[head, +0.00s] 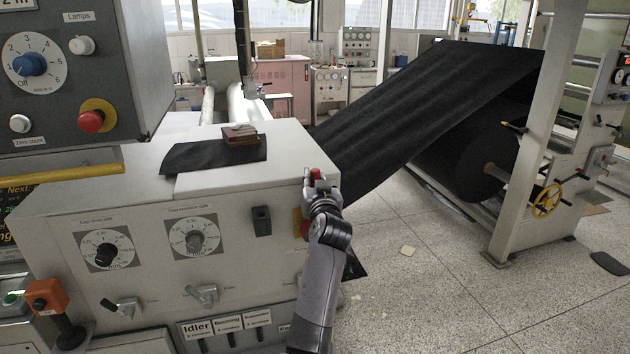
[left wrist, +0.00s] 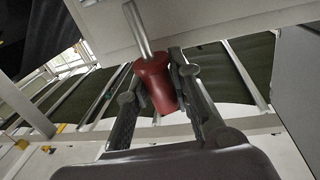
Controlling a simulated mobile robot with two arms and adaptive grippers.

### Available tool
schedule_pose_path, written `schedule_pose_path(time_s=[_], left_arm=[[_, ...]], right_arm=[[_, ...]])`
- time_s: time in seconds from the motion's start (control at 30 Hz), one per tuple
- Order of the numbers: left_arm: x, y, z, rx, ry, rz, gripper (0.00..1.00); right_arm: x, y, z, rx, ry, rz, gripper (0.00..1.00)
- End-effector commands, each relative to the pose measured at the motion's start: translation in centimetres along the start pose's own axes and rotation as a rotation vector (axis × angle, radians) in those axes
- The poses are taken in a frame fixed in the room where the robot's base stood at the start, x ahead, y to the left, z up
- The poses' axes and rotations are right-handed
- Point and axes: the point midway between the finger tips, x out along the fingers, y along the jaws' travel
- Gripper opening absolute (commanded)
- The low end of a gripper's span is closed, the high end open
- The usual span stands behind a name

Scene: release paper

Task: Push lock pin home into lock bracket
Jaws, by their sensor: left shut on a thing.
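The lock pin (left wrist: 155,82) has a red tapered grip and a bare metal rod. In the left wrist view it sits between the two fingers of my left gripper (left wrist: 160,88), which is shut on the red grip. The rod points up and slightly left, toward a pale machine surface; I cannot tell whether its tip touches anything. In the head view the red grip (head: 315,174) shows at the end of my left gripper (head: 318,184), by the right end of the pale cabinet. I cannot make out the lock bracket for certain in either view. My right gripper is not in view.
The pale control cabinet (head: 110,215) with dials and levers fills the left. A dark sheet (head: 185,158) and a small brown block (head: 241,134) lie on its top. Black web (head: 420,100) slopes to a large roll behind. Speckled floor (head: 420,285) is open at right.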

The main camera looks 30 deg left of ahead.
Motion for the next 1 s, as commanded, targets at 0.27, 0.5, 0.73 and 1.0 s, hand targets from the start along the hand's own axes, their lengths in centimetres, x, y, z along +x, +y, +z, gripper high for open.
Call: schedule_pose_path(time_s=[0.27, 0.5, 0.73, 1.0], left_arm=[[0.0, 0.1, 0.8, 0.000, 0.000, 0.000, 0.00], [0.0, 0.1, 1.4, 0.000, 0.000, 0.000, 0.00], [0.0, 0.2, 2.0, 0.000, 0.000, 0.000, 0.00], [0.0, 0.2, 2.7, 0.000, 0.000, 0.000, 0.00]], right_arm=[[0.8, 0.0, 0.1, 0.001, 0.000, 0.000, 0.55], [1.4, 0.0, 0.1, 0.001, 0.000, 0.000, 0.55], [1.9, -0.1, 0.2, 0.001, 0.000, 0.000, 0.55], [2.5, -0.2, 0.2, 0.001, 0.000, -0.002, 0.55]])
